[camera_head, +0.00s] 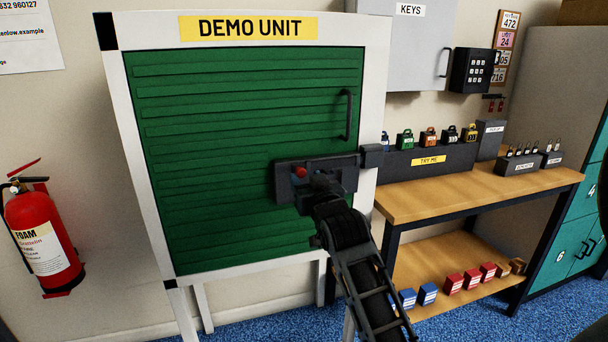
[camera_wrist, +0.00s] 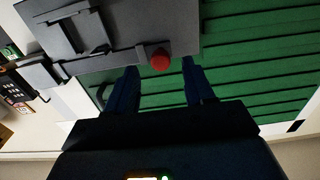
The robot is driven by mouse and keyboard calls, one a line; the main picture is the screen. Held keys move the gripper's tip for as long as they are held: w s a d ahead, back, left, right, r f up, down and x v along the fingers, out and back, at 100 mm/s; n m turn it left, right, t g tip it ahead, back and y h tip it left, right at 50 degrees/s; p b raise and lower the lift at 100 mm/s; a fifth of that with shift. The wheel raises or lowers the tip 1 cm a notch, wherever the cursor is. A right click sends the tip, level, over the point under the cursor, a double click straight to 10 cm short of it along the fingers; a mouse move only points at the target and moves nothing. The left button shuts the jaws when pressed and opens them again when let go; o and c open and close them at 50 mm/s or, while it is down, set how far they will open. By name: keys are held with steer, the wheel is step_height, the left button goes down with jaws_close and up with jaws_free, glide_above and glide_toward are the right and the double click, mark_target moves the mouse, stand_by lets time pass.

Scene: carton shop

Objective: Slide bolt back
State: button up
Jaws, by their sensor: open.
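The bolt is a dark grey assembly (camera_head: 285,188) on the right side of the green slatted door (camera_head: 230,110), with a round red knob (camera_head: 300,171) near its left part. A grey keeper block (camera_head: 372,155) sits on the white frame to the right, in line with the bolt; I cannot tell how far the bolt's end reaches into it. In the wrist view, the red knob (camera_wrist: 160,61) shows between the open fingers of my gripper (camera_wrist: 160,78), near their tips, with gaps on both sides. My gripper and arm hide the bolt's lower middle part in the head view.
A black pull handle (camera_head: 348,115) stands out above the bolt. A wooden bench (camera_head: 480,190) with padlock displays is to the right, below a key cabinet (camera_head: 415,45). A fire extinguisher (camera_head: 42,240) hangs at the left. The door left of the bolt is clear.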

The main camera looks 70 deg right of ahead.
steer(key=shift+x, duration=1.25)
steer(key=shift+c, duration=0.5)
jaws_close()
